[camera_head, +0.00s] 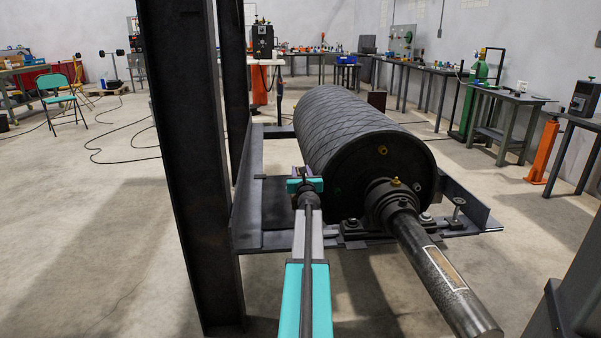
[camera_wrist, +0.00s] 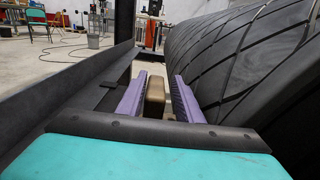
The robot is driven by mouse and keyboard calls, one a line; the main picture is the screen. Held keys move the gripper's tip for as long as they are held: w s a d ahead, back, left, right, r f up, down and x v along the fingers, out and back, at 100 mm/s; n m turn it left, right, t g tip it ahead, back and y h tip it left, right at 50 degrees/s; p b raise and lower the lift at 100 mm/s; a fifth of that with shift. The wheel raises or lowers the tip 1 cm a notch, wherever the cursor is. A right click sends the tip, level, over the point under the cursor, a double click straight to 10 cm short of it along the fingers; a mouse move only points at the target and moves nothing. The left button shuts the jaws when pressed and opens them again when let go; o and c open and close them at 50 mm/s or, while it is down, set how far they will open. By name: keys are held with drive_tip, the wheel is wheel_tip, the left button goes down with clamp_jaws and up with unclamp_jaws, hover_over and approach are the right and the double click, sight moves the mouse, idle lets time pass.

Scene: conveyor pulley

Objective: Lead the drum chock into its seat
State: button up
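The dark drum (camera_head: 352,137), with a cross-grooved cover, rests on a steel frame; its grooved side (camera_wrist: 240,55) fills the right of the wrist view. A tan block (camera_wrist: 155,96), which looks like the drum chock, shows between the two purple fingers of my gripper (camera_wrist: 160,80). The fingers stand apart, with a visible gap on the block's right side; contact on its left is unclear. In the head view my gripper (camera_head: 304,178) is at the drum's left, near its front end, and hides the block. The chock's seat cannot be made out.
A tall dark steel post (camera_head: 188,150) stands left of my arm. The drum's shaft (camera_head: 440,275) juts toward the camera on the right. A frame beam (camera_wrist: 70,80) runs close along the left of the fingers. Open floor lies farther left; benches line the walls.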

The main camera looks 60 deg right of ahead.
drive_tip(key=shift+v, duration=1.75)
idle(0.5)
drive_tip(key=o, duration=0.6)
drive_tip(key=shift+c, duration=0.2)
